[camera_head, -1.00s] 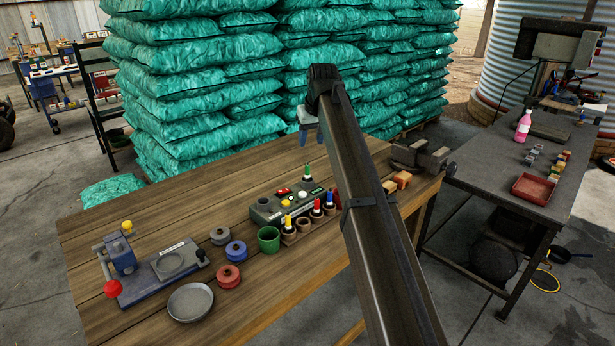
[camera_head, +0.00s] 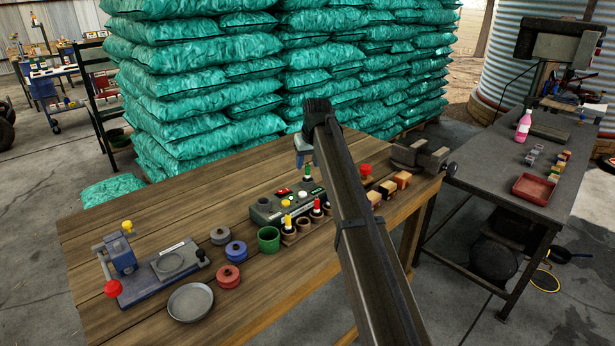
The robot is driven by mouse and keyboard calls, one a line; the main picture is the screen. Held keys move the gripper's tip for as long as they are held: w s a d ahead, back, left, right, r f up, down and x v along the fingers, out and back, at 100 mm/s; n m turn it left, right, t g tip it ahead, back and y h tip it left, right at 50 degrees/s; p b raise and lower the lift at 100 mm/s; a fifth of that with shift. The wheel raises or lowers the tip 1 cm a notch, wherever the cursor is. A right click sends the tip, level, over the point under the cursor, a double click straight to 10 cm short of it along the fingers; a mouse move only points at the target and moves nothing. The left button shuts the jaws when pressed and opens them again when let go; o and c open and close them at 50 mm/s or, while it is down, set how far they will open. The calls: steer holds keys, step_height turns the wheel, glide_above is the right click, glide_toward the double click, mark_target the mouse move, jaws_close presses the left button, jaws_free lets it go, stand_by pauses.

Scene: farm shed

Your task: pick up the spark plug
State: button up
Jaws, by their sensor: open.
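Several small plug-like pieces with coloured tops stand at a grey box (camera_head: 265,212) on the wooden table; I cannot tell which one the task means. A green-topped one (camera_head: 307,173) stands upright at the back of the box. A yellow-topped one (camera_head: 288,222) and a red-topped one (camera_head: 317,206) stand in a row of brown holders (camera_head: 289,239) in front of it. My gripper (camera_head: 303,164) is open, just above the green-topped piece in the picture. Its fingers are small and partly hidden by my arm, so contact cannot be seen.
A vise (camera_head: 420,157) and wooden blocks (camera_head: 388,189) are at the right. The back left tabletop is clear. Stacked teal sacks (camera_head: 200,85) rise behind.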

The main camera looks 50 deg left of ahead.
mark_target(308, 165)
steer(key=x, duration=0.3)
steer(key=shift+f, duration=0.25)
jaws_close()
